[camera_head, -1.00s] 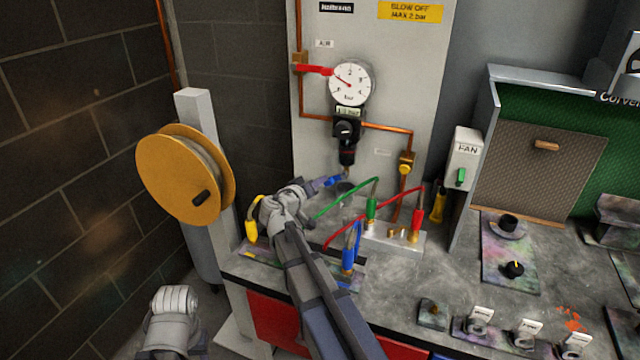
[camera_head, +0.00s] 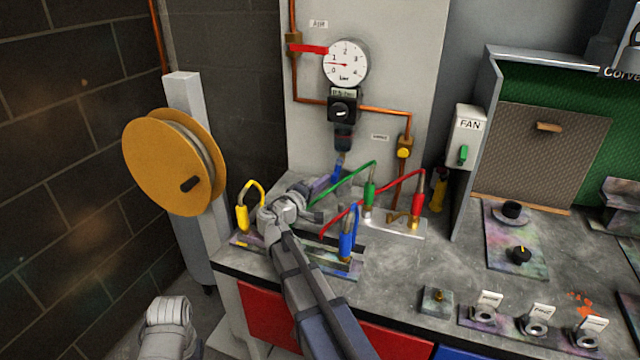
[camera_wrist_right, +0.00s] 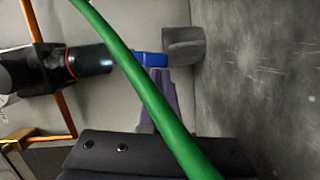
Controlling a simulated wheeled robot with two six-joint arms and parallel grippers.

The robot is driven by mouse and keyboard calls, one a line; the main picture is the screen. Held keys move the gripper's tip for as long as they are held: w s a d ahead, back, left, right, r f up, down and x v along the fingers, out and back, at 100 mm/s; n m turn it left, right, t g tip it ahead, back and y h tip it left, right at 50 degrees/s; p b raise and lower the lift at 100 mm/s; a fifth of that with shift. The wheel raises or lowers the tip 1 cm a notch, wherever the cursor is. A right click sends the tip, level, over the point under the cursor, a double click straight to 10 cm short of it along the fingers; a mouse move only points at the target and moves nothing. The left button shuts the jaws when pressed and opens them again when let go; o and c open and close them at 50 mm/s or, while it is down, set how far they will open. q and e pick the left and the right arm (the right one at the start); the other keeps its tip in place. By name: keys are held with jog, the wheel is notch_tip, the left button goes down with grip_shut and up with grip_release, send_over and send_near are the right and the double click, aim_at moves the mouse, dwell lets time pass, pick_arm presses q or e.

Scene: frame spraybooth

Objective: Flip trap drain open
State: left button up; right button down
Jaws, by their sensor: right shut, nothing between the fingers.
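The trap is the dark bowl (camera_head: 343,137) under the black regulator on the grey wall panel. In the right wrist view the bowl (camera_wrist_right: 90,62) ends in a pale blue-lit tip. I cannot make out a separate drain lever. My right gripper (camera_head: 333,176) is shut and empty just below the bowl. Its purple finger and a blue piece at its end show in the right wrist view (camera_wrist_right: 155,75), a little apart from the bowl's tip. A green hose (camera_wrist_right: 140,85) crosses in front there. My left gripper is not in view; only part of that arm shows.
A round gauge (camera_head: 345,63) sits above the regulator. Green and red hoses and a steel manifold (camera_head: 405,228) stand right of my right arm. A yellow reel (camera_head: 165,165) is at left. A grey cup (camera_wrist_right: 184,46) lies past the fingers. Bench right of centre is partly clear.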

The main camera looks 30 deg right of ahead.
jog(key=shift+s+d+f, duration=0.2)
jog(key=shift+s+d, duration=0.05)
dwell(0.4)
jog(key=v, duration=0.7)
jog(key=shift+s+a, duration=0.2)
jog(key=shift+a, duration=0.15)
jog(key=shift+r, duration=0.2)
